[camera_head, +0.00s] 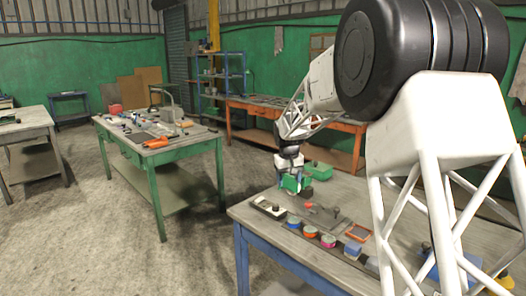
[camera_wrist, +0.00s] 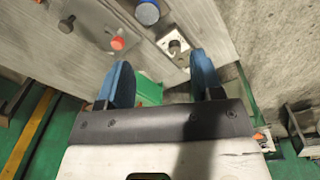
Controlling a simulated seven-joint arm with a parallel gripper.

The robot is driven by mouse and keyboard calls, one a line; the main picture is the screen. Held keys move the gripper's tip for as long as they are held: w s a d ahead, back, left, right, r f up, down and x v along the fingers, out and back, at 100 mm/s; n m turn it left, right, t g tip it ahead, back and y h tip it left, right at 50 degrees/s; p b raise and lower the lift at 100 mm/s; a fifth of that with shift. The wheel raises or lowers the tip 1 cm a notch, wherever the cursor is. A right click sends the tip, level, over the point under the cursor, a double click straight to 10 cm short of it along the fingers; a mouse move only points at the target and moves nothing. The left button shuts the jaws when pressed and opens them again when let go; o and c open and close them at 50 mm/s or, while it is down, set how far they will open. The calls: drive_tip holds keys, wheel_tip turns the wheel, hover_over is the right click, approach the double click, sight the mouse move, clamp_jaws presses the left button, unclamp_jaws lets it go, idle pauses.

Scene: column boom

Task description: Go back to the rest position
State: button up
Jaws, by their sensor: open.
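My gripper (camera_head: 291,163) hangs over the far left part of the blue-legged workbench (camera_head: 262,237) in the head view. In the wrist view its two blue fingers (camera_wrist: 162,72) stand apart, with a clear gap between them. A green thing (camera_wrist: 149,90) shows beyond the fingers, partly hidden by the left one. In the head view a green block (camera_head: 291,184) is right below my gripper; I cannot tell whether they touch. Nothing is seen clamped between the fingers.
The bench holds a pale plate (camera_head: 268,207), several small coloured round pieces (camera_head: 310,231) along its front edge and a red-rimmed tray (camera_head: 358,232). A green-legged table (camera_head: 158,150) with tools stands left. An orange bench (camera_head: 262,103) stands behind. Open floor lies between the tables.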

drive_tip(key=s+d+r+m, duration=0.1)
drive_tip(key=s+d+r, duration=0.15)
drive_tip(key=s, duration=0.65)
drive_tip(key=s+d+r+t, duration=0.15)
drive_tip(key=s+r, duration=0.25)
drive_tip(key=s, duration=0.6)
drive_tip(key=s+d+r+m+g, duration=0.1)
drive_tip(key=s+d+r, duration=0.15)
drive_tip(key=s, duration=0.65)
drive_tip(key=s+d+f, duration=0.1)
drive_tip(key=s+f, duration=0.1)
drive_tip(key=s, duration=1.2)
drive_tip(key=s+d+f+m+t, duration=0.1)
drive_tip(key=s+f, duration=0.2)
drive_tip(key=s, duration=1.1)
drive_tip(key=shift+s+d, duration=0.3)
drive_tip(key=shift+s, duration=0.05)
